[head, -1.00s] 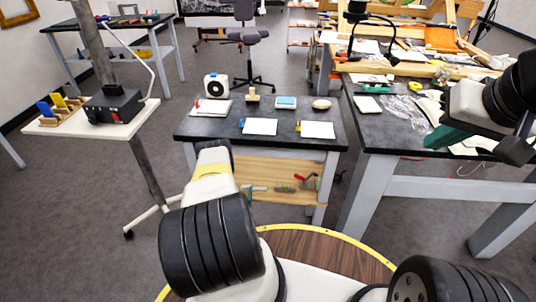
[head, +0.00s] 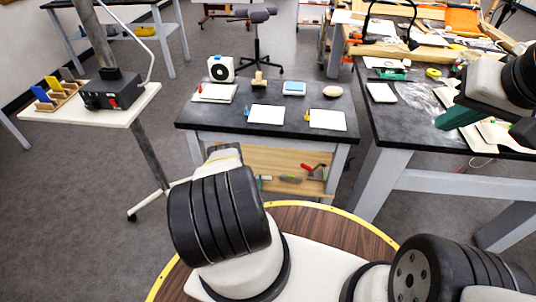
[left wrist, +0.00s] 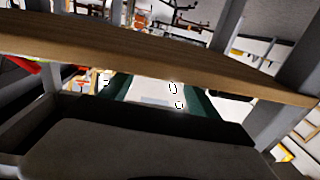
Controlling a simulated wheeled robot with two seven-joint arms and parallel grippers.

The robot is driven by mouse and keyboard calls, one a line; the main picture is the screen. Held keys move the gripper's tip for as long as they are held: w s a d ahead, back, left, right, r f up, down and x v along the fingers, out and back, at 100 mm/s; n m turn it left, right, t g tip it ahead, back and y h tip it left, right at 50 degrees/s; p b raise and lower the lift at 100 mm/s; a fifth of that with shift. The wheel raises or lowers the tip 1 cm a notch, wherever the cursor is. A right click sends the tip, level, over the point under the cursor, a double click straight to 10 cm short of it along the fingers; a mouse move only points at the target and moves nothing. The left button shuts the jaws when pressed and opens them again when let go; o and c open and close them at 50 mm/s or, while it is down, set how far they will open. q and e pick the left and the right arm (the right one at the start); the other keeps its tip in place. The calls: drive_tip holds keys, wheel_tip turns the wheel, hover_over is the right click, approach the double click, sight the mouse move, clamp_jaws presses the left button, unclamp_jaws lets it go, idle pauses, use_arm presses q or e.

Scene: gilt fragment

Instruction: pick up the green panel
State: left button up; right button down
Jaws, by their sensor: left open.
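I cannot pick out a green panel for certain in either view. A rack (head: 58,98) at the left holds small upright panels: a blue one (head: 41,94), a yellow one (head: 54,84) and a grey one (head: 68,74). My left gripper (left wrist: 163,96) is open in the left wrist view, its teal fingers apart; in the head view my arm hides it. My right gripper (head: 459,115) shows a teal finger above the right-hand bench; its other finger is not clear, and I cannot see anything held.
The rack stands on a white stand (head: 140,100) beside a black box (head: 112,92). A dark middle table (head: 210,118) carries white pads, a fan-like box (head: 221,68) and small items. The right bench (head: 385,125) is cluttered. A wooden board (left wrist: 160,55) crosses close to my left wrist.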

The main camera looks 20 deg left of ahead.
use_arm(q)
drive_tip(key=shift+w, duration=0.25)
drive_tip(key=c, duration=1.4)
drive_tip(key=shift+r, duration=0.9)
drive_tip(key=shift+s+d+r, duration=0.1)
drive_tip(key=shift+s+r, duration=0.15)
drive_tip(key=shift+r, duration=0.2)
drive_tip(key=shift+s+d+r, duration=0.1)
drive_tip(key=shift+s+r, duration=0.1)
drive_tip(key=shift+r, duration=0.2)
drive_tip(key=shift+s+d+r, duration=0.25)
drive_tip(key=shift+s+d, duration=1)
drive_tip(key=shift+s, duration=0.95)
drive_tip(key=shift+s+d+r, duration=0.25)
drive_tip(key=shift+s+d, duration=1.05)
drive_tip(key=shift+s, duration=0.85)
drive_tip(key=shift+s+d+r, duration=0.25)
drive_tip(key=shift+s+d, duration=1)
drive_tip(key=shift+s, duration=0.95)
